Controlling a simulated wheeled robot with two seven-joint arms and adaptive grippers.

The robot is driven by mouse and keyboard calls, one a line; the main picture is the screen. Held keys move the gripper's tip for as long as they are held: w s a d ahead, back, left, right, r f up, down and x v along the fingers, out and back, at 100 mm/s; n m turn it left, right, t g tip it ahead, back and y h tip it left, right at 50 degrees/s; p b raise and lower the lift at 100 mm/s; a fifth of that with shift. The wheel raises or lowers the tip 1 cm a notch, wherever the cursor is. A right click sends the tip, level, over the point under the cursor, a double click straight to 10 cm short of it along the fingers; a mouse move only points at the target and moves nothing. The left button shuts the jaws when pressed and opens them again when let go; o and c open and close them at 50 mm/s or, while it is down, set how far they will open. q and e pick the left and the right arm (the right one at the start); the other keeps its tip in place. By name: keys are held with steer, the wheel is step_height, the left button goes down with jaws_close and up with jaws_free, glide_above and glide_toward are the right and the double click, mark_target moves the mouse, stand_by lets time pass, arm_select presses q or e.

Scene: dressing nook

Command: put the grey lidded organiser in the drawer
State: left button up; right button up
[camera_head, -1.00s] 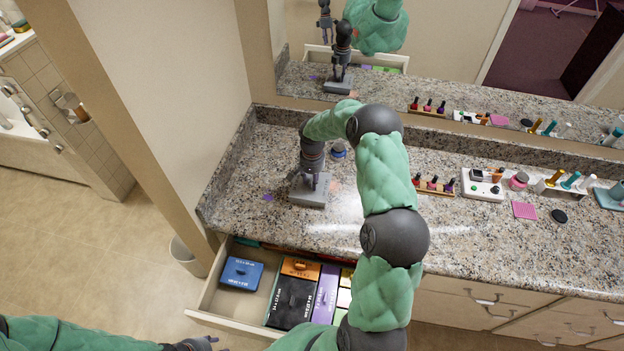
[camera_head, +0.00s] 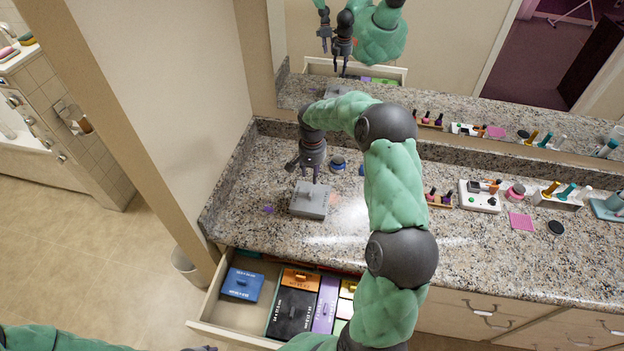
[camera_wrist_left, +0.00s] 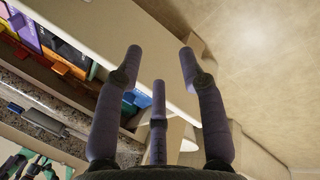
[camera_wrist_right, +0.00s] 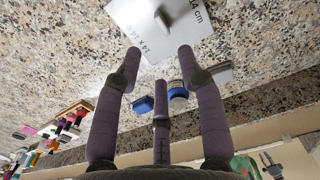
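The grey lidded organiser (camera_head: 310,200) lies on the granite counter above the open drawer, with a small handle on its lid. It also shows at the top of the right wrist view (camera_wrist_right: 150,28), with size print on it. My right gripper (camera_head: 306,176) is just above and behind the organiser, fingers apart and empty; they also show spread in the right wrist view (camera_wrist_right: 158,62). The drawer (camera_head: 222,312) is pulled out and holds blue, orange, black and purple boxes. My left gripper (camera_wrist_left: 160,65) is open and empty, near the drawer's front.
A blue-lidded jar (camera_head: 337,164) stands behind the organiser. Nail polish bottles (camera_head: 438,197), a white tray (camera_head: 480,198) and a pink mat (camera_head: 521,221) lie to the right. In the drawer, bare floor shows in front of and beside the blue box (camera_head: 242,284).

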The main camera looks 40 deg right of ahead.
steer(key=shift+o, duration=0.5)
steer(key=shift+r, duration=0.65)
steer(key=h, duration=0.1)
glide_above(312, 192)
steer(key=shift+t, duration=0.4)
steer(key=f, duration=0.7)
steer(key=shift+s+a+b, duration=0.15)
steer(key=shift+s+b, duration=0.1)
steer(key=shift+b, duration=0.1)
steer(key=shift+w+f+b, duration=0.15)
steer(key=shift+f+b, duration=0.15)
steer(key=shift+f, duration=1)
steer(key=shift+w+f+b, duration=0.1)
steer(key=shift+f+b, duration=0.2)
steer(key=shift+f, duration=1)
steer(key=shift+c, duration=0.3)
jaws_close()
